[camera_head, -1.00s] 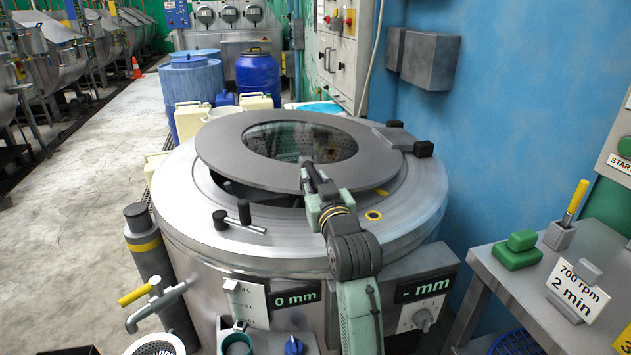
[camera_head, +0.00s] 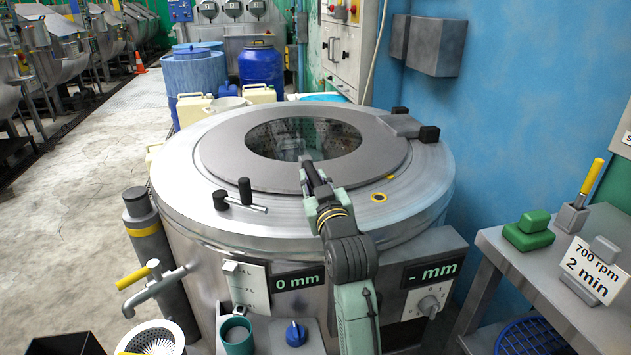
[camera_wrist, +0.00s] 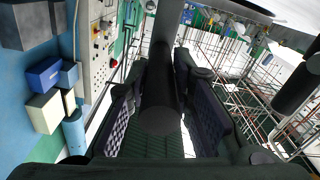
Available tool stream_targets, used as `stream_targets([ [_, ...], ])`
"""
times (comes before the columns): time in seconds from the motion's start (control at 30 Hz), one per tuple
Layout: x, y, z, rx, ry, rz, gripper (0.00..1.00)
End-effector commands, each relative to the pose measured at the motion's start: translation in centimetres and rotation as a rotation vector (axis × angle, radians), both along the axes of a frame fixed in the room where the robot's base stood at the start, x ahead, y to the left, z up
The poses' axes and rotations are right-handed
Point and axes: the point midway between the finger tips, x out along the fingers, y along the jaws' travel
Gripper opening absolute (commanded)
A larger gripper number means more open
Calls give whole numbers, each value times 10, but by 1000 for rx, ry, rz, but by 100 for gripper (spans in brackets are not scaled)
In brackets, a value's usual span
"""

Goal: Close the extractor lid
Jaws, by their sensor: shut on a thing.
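The extractor lid (camera_head: 222,152) is a grey ring with a round glass window (camera_head: 300,138). In the head view it lies low and looks about level on top of the steel extractor drum (camera_head: 205,215); I cannot tell if it is fully seated. Its hinge (camera_head: 402,126) is at the back right. My gripper (camera_head: 309,174) is at the lid's front edge. In the wrist view my gripper (camera_wrist: 162,112) has its two padded fingers on either side of a dark round bar (camera_wrist: 160,95), which looks like the lid's handle. The handle is mostly hidden in the head view.
A black-knobbed latch (camera_head: 240,200) stands on the rim left of my gripper. A steel side table (camera_head: 505,262) with a green block (camera_head: 528,232) and sign (camera_head: 590,270) is at the right. Blue barrels (camera_head: 262,68) stand behind. The floor at left is clear.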

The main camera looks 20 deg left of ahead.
Motion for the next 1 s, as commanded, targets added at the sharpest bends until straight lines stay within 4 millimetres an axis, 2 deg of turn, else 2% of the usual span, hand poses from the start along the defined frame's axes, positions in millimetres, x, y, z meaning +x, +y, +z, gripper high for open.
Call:
stream_targets([
  [0.03, -1, 2, -10, -8, 24, 6, 0],
  [0.13, -1, 3, -11, -8, 26, 7, 0],
  [0.17, -1, 3, -11, -8, 27, 6, 21],
  [0.47, 0, 2, -9, -6, 21, 6, 41],
  [0.77, -1, 1, -7, -5, 18, 3, 41],
  [0.87, -8, -4, -7, -4, 18, 4, 41],
  [1.0, -27, -18, -7, -4, 18, 0, 41],
])
